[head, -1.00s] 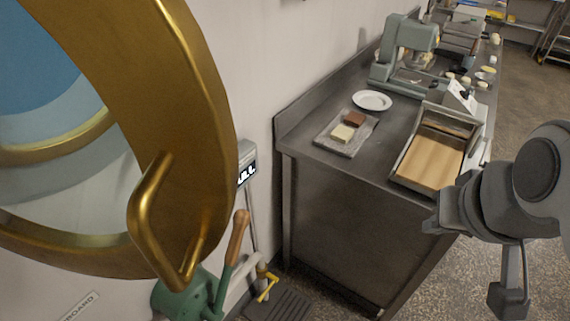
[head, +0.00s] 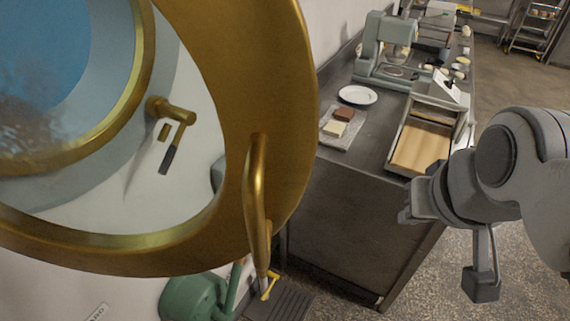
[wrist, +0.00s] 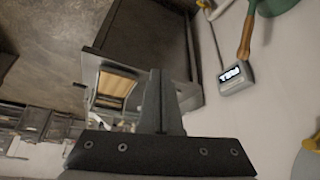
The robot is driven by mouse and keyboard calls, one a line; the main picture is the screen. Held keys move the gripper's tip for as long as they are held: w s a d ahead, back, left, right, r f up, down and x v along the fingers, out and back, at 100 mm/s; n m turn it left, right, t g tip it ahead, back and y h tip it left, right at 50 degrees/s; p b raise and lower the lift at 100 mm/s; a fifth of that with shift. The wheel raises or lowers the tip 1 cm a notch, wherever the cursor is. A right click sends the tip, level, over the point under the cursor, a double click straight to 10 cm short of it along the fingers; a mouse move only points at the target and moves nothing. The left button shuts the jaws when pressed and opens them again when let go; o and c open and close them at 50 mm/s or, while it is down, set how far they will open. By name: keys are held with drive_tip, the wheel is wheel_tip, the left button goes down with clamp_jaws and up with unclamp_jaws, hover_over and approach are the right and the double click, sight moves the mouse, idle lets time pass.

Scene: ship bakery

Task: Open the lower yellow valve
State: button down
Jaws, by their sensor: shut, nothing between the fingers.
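The lower yellow valve is a small yellow handle (head: 269,286) low by the wall in the head view, beside the green pump body (head: 190,300). The brass porthole's grip partly covers the area just above it. My gripper (head: 406,216) is at the right of the head view, in front of the steel counter and well apart from the valve. In the wrist view its fingers (wrist: 160,100) are shut together with nothing between them. A small yellow bit shows at the top edge of the wrist view, but I cannot tell if it is the valve.
A large open brass porthole frame (head: 275,100) fills the left foreground. The steel counter (head: 345,200) holds a plate (head: 357,95), a tray with blocks and machines. A grey sign box (wrist: 234,78) and wooden lever (wrist: 246,38) show in the wrist view.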

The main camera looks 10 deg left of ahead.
drive_tip(key=w+a+f+m+g+y+b, duration=0.2)
drive_tip(key=w+a+f+b, duration=0.15)
drive_tip(key=w+f, duration=0.4)
drive_tip(key=w+a+f+m+g+y+b, duration=0.1)
drive_tip(key=w+a+f+g+y+b, duration=0.2)
drive_tip(key=w+f, duration=0.4)
drive_tip(key=w+a+f+m+y+b, duration=0.2)
drive_tip(key=w+f+m, duration=0.1)
drive_tip(key=f, duration=0.8)
drive_tip(key=w+a+f+m+y+b, duration=0.15)
drive_tip(key=w+f, duration=0.25)
drive_tip(key=f, duration=0.7)
drive_tip(key=w+a+f+m+y+b, duration=0.2)
drive_tip(key=w+a+f+m+b, duration=0.1)
drive_tip(key=f, duration=0.8)
drive_tip(key=s+a+f+m+t+b, duration=0.1)
drive_tip(key=s+f+m+b, duration=0.1)
drive_tip(key=f, duration=1)
drive_tip(key=s+a+f+m+t+b, duration=0.1)
drive_tip(key=s+f+m, duration=0.3)
drive_tip(key=f, duration=0.8)
drive_tip(key=s+a+f+m+t+b, duration=0.2)
drive_tip(key=f+m, duration=0.4)
drive_tip(key=f, duration=0.7)
drive_tip(key=shift+s+b, duration=0.35)
drive_tip(key=shift+s, duration=0.05)
drive_tip(key=shift+y, duration=0.25)
